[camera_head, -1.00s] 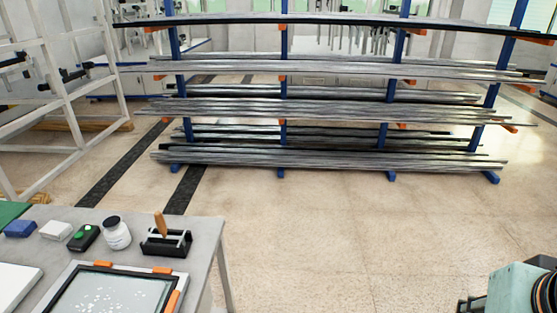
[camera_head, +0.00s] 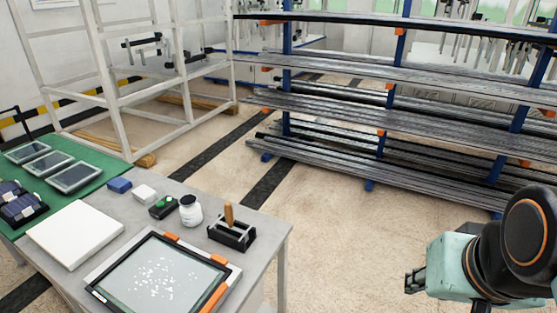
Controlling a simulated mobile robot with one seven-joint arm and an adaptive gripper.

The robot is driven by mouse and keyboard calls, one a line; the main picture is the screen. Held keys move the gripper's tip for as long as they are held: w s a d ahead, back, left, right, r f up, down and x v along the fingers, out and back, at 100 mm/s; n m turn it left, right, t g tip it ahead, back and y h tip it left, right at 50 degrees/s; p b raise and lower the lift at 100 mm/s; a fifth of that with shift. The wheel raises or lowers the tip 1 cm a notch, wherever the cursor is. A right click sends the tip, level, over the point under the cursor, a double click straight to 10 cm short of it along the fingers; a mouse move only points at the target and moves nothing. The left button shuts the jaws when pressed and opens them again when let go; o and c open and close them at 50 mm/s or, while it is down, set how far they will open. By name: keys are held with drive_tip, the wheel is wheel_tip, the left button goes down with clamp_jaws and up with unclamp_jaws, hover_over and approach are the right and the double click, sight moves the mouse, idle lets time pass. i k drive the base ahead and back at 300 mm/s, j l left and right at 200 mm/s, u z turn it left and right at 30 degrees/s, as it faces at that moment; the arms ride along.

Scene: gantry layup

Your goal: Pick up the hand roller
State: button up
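The hand roller (camera_head: 229,215) has an upright tan wooden handle and sits in a black cradle (camera_head: 232,240) near the right end of the grey table. Its lower part is largely hidden in the cradle. My arm is at the right of the picture. My gripper (camera_head: 414,281) shows only as a small dark shape at the arm's left side, off the table and well to the right of the roller. Its finger opening is not clear, and I see nothing held in it.
On the grey table (camera_head: 262,222) are a black-framed panel with orange clips (camera_head: 160,275), a white bottle (camera_head: 190,211), a green-and-black device (camera_head: 163,207), a white block (camera_head: 144,193), a blue block (camera_head: 119,185) and a white board (camera_head: 75,234). A loaded rack (camera_head: 400,100) stands behind. Floor is clear between.

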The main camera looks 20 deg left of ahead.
sight(228, 210)
drive_tip(key=i+u, duration=0.2)
drive_tip(key=u, duration=0.15)
drive_tip(key=i+u, duration=0.2)
drive_tip(key=u, duration=0.2)
drive_tip(key=i+u, duration=0.2)
drive_tip(key=u, duration=0.15)
drive_tip(key=i+l+u, duration=0.2)
drive_tip(key=u, duration=0.15)
drive_tip(key=i+l+u, duration=0.35)
drive_tip(key=k+j, duration=0.05)
drive_tip(key=j, duration=0.05)
